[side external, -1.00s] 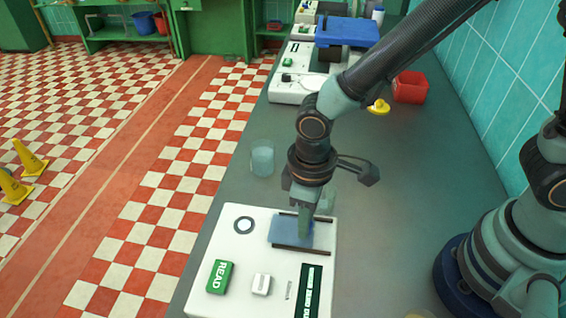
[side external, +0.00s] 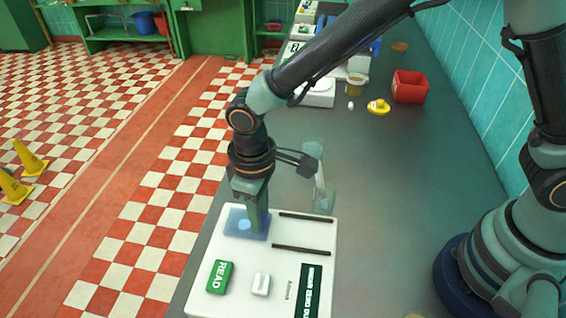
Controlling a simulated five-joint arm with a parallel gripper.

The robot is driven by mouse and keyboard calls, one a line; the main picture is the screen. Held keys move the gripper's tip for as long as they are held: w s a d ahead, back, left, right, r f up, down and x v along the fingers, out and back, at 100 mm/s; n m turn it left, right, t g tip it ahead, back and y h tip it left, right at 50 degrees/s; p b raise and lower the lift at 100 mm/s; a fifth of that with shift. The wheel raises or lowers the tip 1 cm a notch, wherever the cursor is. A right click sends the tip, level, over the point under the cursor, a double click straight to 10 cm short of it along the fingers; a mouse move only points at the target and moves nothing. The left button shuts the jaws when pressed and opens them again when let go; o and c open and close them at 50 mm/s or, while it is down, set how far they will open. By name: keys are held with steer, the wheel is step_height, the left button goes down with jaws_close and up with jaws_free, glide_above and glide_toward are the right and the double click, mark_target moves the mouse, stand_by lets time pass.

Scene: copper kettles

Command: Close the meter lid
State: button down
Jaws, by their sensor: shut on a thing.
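The meter (side external: 216,240) is a white box at the bottom middle of the side external view. Its lid (side external: 236,222) is a flat translucent blue plate at the top's back left, covering a pale round spot. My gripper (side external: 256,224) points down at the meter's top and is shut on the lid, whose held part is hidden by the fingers. Two dark rails (side external: 303,250) lie bare to the right of the lid.
A green READ button (side external: 220,277), a small white switch (side external: 261,284) and a dark display (side external: 309,290) are on the meter. A red bin (side external: 410,86) and yellow object (side external: 378,107) are farther back. The counter's middle right is clear.

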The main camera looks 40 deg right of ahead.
steer(key=shift+w+a, duration=0.2)
steer(key=c, duration=0.6)
jaws_free()
steer(key=shift+c, duration=0.2)
steer(key=shift+s+r, duration=0.1)
step_height(320, 180, up, 12)
steer(key=shift+d, duration=0.1)
